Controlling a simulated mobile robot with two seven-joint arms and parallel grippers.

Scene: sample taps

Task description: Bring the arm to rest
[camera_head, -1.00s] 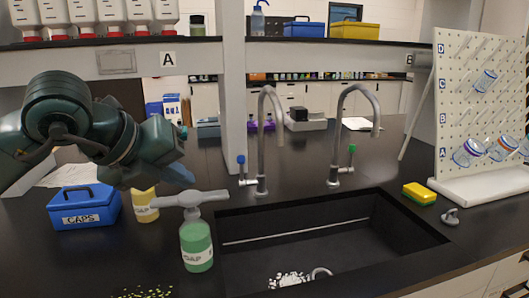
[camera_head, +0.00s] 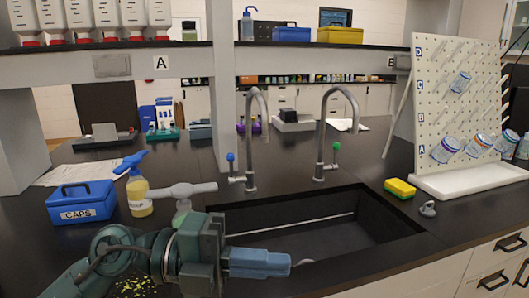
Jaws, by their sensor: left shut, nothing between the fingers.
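My left gripper (camera_head: 286,264) reaches in from the lower left, its blue fingers closed together and empty. It is above the near edge of the black sink (camera_head: 310,212), apart from the taps. The tap with the blue handle (camera_head: 251,140) and the tap with the green handle (camera_head: 325,135) stand upright behind the sink. My left arm hides most of the green soap bottle (camera_head: 182,208) and the sink's near left corner. My right gripper does not show.
A yellow-green sponge (camera_head: 400,188) and a small grey item (camera_head: 428,208) lie right of the sink. A pegboard with glassware (camera_head: 440,90) stands at the right.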

